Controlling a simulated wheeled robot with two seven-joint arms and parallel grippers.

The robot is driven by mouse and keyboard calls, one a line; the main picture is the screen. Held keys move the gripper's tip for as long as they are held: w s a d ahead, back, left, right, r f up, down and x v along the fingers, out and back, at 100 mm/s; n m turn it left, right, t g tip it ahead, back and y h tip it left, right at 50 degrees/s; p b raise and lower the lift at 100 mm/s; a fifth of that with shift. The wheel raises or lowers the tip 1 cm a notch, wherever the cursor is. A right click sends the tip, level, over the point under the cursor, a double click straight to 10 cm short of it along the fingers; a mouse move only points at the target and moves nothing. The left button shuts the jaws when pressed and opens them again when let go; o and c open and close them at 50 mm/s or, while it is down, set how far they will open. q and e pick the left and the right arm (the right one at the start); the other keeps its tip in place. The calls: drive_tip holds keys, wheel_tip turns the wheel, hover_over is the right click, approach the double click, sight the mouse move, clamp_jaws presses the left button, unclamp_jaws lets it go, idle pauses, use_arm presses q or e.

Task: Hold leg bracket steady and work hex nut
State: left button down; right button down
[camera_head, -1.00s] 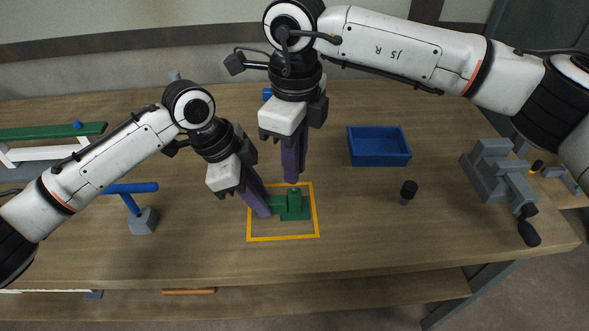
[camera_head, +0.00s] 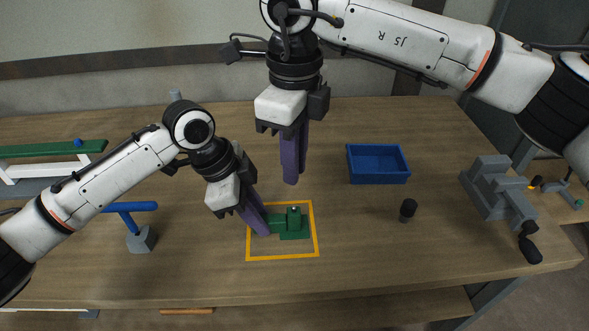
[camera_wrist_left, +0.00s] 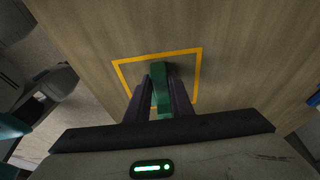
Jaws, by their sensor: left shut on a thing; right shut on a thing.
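The green leg bracket (camera_head: 290,227) lies inside the yellow outlined square on the table, with a short raised post at its right end. My left gripper (camera_head: 262,228) is shut on the bracket's left part. The left wrist view shows its two purple fingers (camera_wrist_left: 159,103) on either side of the green bar (camera_wrist_left: 160,80). My right gripper (camera_head: 291,178) points down above and behind the post, clear of it. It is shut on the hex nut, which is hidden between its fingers.
A blue tray (camera_head: 378,179) stands to the right, with a black-topped peg (camera_head: 408,209) in front of it. A grey vise (camera_head: 495,190) is at the right edge.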

use_arm(q)
drive_tip(key=c, duration=1.5)
unclamp_jaws()
drive_tip(key=shift+a+f, duration=0.1)
drive_tip(key=shift+f, duration=0.2)
drive_tip(key=shift+r, duration=0.1)
drive_tip(key=shift+r, duration=0.2)
drive_tip(key=shift+r, duration=0.3)
drive_tip(key=v, duration=1.1)
drive_tip(key=shift+a, duration=0.15)
